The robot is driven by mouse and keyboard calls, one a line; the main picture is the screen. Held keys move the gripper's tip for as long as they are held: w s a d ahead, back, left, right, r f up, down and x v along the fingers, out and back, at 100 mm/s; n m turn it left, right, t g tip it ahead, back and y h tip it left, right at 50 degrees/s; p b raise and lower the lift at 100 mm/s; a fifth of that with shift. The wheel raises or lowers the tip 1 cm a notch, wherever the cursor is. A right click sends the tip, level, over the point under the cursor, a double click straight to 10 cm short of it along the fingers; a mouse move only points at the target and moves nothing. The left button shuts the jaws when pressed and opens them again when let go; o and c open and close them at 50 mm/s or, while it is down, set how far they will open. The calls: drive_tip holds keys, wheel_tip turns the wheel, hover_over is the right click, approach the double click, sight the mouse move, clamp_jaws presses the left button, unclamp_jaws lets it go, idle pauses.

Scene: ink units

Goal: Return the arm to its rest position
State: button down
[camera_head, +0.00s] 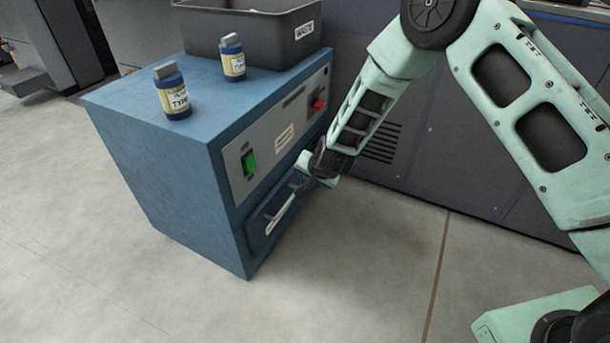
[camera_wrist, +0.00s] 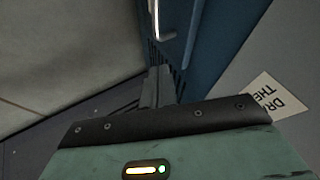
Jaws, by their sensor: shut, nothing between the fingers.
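My mint-green arm (camera_head: 357,105) reaches down from the upper right to the front of the blue cabinet (camera_head: 160,165). My gripper (camera_head: 301,184) is in front of the cabinet's lower drawer, close to the right end of its pale bar handle (camera_head: 281,214). In the wrist view the gripper's fingers (camera_wrist: 158,88) are together with nothing between them. The handle (camera_wrist: 166,30) lies beyond the fingertips there. I cannot tell whether the fingers touch the cabinet front.
Two labelled bottles (camera_head: 173,96) (camera_head: 232,59) and a grey waste bin (camera_head: 258,38) stand on the cabinet top. A green switch (camera_head: 249,162) and red knob (camera_head: 318,104) are on its front. A dark machine (camera_head: 440,150) stands behind my arm. Floor in front is clear.

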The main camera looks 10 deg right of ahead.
drive_tip(key=s+a+r+n+g+y+p, duration=0.1)
drive_tip(key=s+a+r+n+g, duration=0.2)
drive_tip(key=s+r, duration=0.7)
drive_tip(key=s+a+r+n+g+y+p, duration=0.15)
drive_tip(key=s+r+n, duration=0.25)
drive_tip(key=s+r, duration=0.6)
drive_tip(key=s+d+r+n+g+h, duration=0.1)
drive_tip(key=s+d+r+n+h, duration=0.2)
drive_tip(key=s, duration=0.7)
drive_tip(key=s+d+r+n+g+h, duration=0.1)
drive_tip(key=s+d+r+n+g, duration=0.25)
drive_tip(key=s, duration=0.65)
wheel_tip(320, 180, up, 39)
drive_tip(key=d+t+p, duration=0.1)
drive_tip(key=p, duration=3.6)
drive_tip(key=shift+w+d+f+t, duration=0.15)
drive_tip(key=shift+d+t, duration=0.2)
drive_tip(key=shift+t, duration=0.05)
